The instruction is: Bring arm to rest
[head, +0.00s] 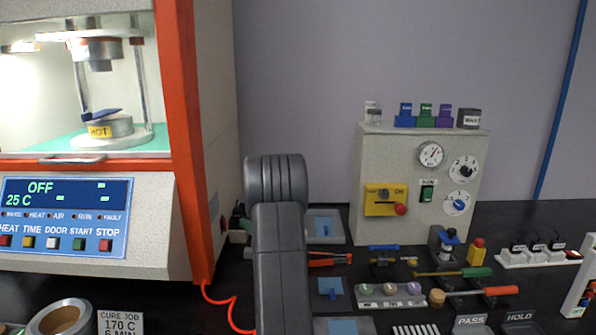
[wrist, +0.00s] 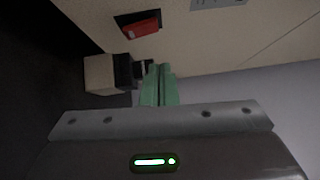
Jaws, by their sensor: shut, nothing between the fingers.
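My arm (head: 280,245) rises in the middle of the head view, a thick dark grey link with a ribbed joint on top. My gripper shows in the wrist view as two green fingers (wrist: 158,85), closed together with nothing between them. The fingers point toward a beige panel (wrist: 225,45) with a red switch (wrist: 140,28) in a dark recess. A white and black block (wrist: 108,73) is close to the left of the fingers; I cannot tell whether they touch it. In the head view the gripper is mostly hidden behind the arm.
The rheometer (head: 183,130) stands at the left, with a HOT label inside and its display reading OFF and 25 C. A beige control box (head: 395,150) stands behind right. Several tools, trays and a power strip (head: 540,256) crowd the dark bench right of the arm. An orange cable (head: 232,310) runs along the left.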

